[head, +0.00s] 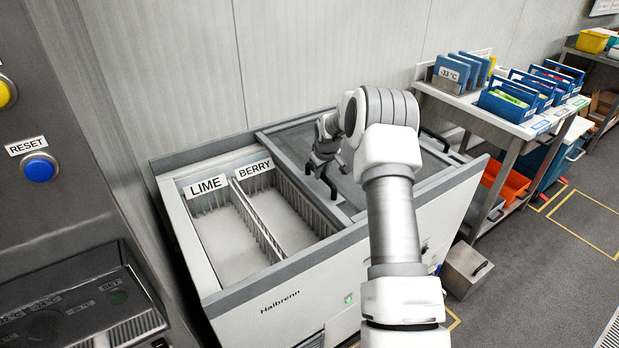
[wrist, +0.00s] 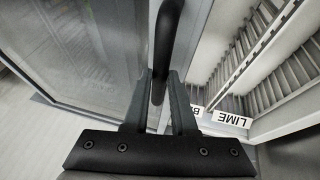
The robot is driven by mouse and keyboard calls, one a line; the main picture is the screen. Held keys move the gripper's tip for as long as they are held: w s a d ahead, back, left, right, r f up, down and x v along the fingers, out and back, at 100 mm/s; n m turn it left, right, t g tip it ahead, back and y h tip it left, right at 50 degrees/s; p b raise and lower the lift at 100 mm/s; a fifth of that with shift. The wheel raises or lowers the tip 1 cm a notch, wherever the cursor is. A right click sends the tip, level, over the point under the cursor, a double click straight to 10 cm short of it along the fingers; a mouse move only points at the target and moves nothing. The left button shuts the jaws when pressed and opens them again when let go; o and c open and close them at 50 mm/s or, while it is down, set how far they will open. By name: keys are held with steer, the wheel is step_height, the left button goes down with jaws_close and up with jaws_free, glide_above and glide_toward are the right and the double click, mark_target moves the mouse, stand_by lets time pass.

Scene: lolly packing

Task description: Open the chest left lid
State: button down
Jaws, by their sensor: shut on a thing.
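The white chest (head: 275,305) stands against the wall. Its left half is uncovered, showing two compartments with a LIME label (head: 206,186) and a BERRY label (head: 254,168). The grey glass lid (head: 287,139) lies over the right half, its left edge near the chest's middle. My gripper (head: 325,163) is above that edge, shut on the black lid handle (head: 328,187). In the wrist view, the handle (wrist: 168,35) runs between the fingers of my gripper (wrist: 161,85), with the lid glass (wrist: 85,45) on the left and the open compartments on the right. My arm hides part of the chest's right side.
Another black handle (head: 435,140) shows at the chest's right end. A table (head: 470,105) with blue holders stands to the right, with an orange bin (head: 507,182) below. A metal box (head: 466,272) sits on the floor. A control panel with a blue RESET button (head: 39,168) is at left.

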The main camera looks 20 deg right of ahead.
steer(key=shift+w+d, duration=0.1)
steer(key=shift+d, duration=0.25)
steer(key=c, duration=0.7)
jaws_free()
steer(key=shift+c, duration=0.2)
steer(key=v, duration=1.7)
steer(key=shift+r+b, duration=0.2)
steer(key=shift+b, duration=0.2)
steer(key=shift+a, duration=0.1)
